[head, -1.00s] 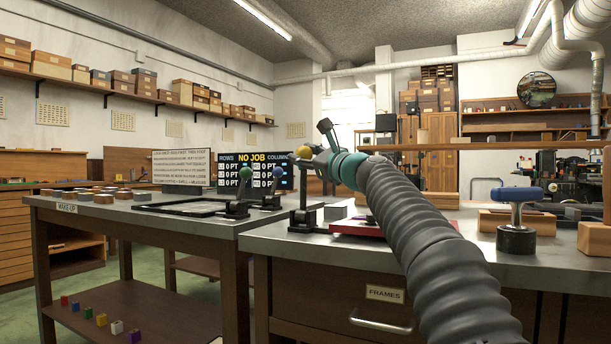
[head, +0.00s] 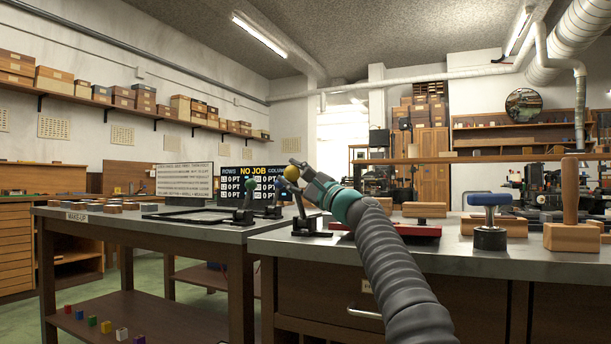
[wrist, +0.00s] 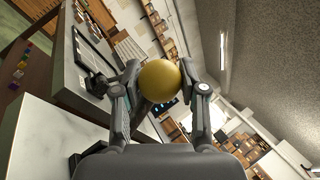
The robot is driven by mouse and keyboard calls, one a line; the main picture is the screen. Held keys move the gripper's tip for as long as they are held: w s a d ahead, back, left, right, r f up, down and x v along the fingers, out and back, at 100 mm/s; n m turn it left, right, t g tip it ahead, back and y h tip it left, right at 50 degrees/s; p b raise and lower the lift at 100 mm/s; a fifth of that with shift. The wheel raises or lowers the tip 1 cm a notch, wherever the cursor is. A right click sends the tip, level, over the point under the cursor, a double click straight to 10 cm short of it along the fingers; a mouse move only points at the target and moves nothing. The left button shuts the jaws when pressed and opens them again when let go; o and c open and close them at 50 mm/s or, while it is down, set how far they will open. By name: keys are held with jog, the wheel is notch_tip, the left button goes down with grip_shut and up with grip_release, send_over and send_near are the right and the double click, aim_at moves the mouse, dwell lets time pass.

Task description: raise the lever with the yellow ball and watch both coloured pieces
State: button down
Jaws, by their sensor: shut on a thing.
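The yellow ball (head: 291,172) tops a dark lever (head: 302,205) that rises from a black base (head: 311,230) on the right bench. The lever leans a little left in the head view. My gripper (head: 293,174) is shut on the ball. A green-balled lever (head: 249,200) and a blue-balled lever (head: 281,184) stand to the left. I cannot tell which coloured pieces the task means.
A red plate (head: 425,231) lies right of the lever. A blue-topped stamp (head: 490,220) and wooden blocks (head: 571,237) stand farther right. Several small coloured blocks (head: 106,327) sit on the low left shelf.

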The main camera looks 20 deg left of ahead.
jog(key=shift+s+a+f, duration=0.1)
jog(key=shift+a+f, duration=0.05)
jog(key=shift+f, duration=0.05)
jog(key=c, duration=0.6)
grip_release()
jog(key=shift+s, duration=0.1)
jog(key=shift+c, duration=0.2)
jog(key=shift+r, duration=0.1)
jog(key=shift+d, duration=0.4)
jog(key=v, duration=1.1)
jog(key=shift+f, duration=0.3)
jog(key=shift+d, duration=0.15)
